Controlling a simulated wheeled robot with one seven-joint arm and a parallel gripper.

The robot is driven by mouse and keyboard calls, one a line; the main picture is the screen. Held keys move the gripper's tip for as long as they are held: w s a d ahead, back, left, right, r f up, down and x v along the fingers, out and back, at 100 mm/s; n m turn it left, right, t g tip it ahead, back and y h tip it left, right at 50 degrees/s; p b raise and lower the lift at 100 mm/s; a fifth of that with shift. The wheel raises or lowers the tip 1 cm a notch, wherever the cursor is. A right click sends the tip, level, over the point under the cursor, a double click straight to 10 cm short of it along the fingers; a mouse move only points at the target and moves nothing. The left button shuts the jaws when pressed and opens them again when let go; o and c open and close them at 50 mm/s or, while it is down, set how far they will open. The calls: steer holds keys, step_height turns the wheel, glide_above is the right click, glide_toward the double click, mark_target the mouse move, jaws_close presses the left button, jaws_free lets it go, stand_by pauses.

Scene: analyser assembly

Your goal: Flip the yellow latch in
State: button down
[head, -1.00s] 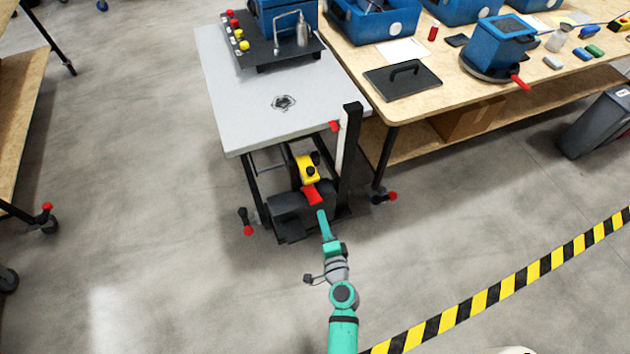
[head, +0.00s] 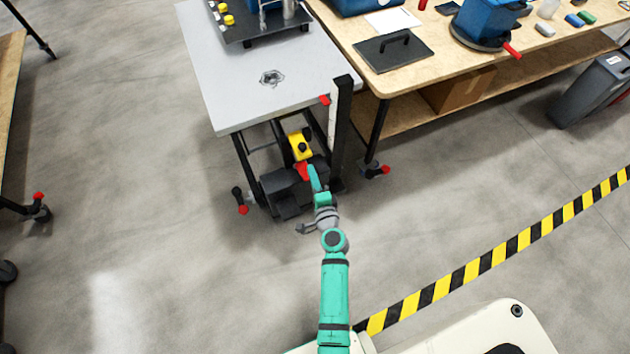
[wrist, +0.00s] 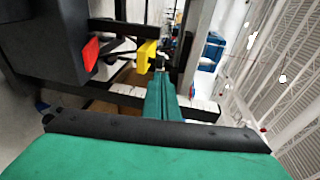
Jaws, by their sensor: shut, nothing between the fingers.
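The yellow latch (head: 300,147) with a black knob sits low on the grey-topped cart's frame, under the tabletop edge. It also shows in the wrist view (wrist: 147,55), just beyond my fingertips and slightly left. A red part (head: 302,170) lies just below the latch in the head view; in the wrist view a red piece (wrist: 91,53) is left of it on the dark housing. My gripper (head: 313,172) is shut and empty, its green fingers close beside the red part. In the wrist view, my gripper (wrist: 161,80) points toward the latch. Whether it touches anything I cannot tell.
The grey-topped cart (head: 215,85) has a black upright post (head: 341,125) right of the latch and red-ended feet. A wooden workbench (head: 440,75) stands to the right. Black-and-yellow floor tape (head: 500,260) runs at lower right. The floor on the left is open.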

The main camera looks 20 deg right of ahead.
mark_target(304, 150)
steer(key=w, duration=0.4)
steer(key=w+f, duration=0.1)
steer(key=w, duration=0.1)
steer(key=shift+w+d, duration=0.45)
steer(key=shift+w, duration=0.4)
